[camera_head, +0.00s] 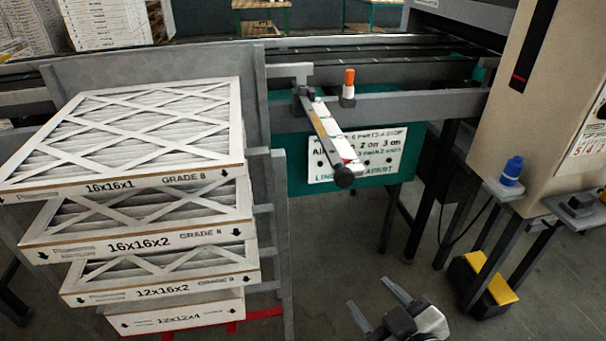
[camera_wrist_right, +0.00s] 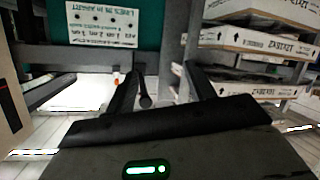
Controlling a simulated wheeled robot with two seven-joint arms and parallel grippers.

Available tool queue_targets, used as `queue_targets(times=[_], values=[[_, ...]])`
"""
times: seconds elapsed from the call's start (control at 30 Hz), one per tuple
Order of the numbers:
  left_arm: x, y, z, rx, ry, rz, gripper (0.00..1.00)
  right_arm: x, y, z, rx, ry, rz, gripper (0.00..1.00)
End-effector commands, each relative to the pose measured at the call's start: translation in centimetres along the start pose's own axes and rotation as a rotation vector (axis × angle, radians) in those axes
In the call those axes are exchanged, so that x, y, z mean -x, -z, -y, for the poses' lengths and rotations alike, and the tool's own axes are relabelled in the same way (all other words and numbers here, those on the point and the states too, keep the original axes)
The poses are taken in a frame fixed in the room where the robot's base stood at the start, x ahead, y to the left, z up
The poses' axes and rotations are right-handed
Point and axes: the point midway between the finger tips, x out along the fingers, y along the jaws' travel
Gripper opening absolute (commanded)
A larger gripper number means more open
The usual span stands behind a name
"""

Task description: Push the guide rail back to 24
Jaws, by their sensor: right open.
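A slim bar with a pale marked strip (camera_head: 327,128) sticks out toward me from the conveyor's grey side rail (camera_head: 420,105). It ends in a round black knob (camera_head: 344,177). A grey bracket (camera_head: 291,71) sits at its far end. I cannot tell which of these parts is the guide rail, and the strip's numbers are too small to read. My right gripper (camera_head: 367,291) is open and empty, low in front of the knob and apart from it. In the right wrist view the knob (camera_wrist_right: 146,101) shows between the fingers, beyond them. My left gripper is out of view.
Boxed filters (camera_head: 150,190) are stacked on a rack at the left. An orange-capped post (camera_head: 348,88) stands beside the bar. A white sign (camera_head: 365,155) hangs behind it. The floor around my gripper is clear.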

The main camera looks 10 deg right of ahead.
Motion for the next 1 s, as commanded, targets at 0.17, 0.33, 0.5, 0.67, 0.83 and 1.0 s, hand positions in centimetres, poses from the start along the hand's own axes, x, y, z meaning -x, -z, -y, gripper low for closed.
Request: queue_targets(times=[0.17, 0.33, 0.5, 0.67, 0.83, 1.0], values=[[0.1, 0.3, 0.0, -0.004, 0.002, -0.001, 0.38, 0.8, 8.7, -5.2, 0.370, -0.151, -0.221, 0.54], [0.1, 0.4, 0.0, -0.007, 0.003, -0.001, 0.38, 0.0, 10.9, -6.1, 0.455, -0.188, -0.268, 0.54], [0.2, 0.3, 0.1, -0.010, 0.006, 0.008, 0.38, -2.9, 11.8, -6.5, 0.450, -0.187, -0.267, 0.54], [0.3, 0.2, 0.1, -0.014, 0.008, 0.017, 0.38, -6.2, 12.8, -6.9, 0.447, -0.186, -0.266, 0.54], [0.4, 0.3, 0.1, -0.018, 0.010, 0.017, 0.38, -9.7, 13.8, -7.3, 0.446, -0.185, -0.264, 0.54], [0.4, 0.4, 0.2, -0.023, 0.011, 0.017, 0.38, -12.3, 14.5, -7.5, 0.446, -0.184, -0.263, 0.54]])
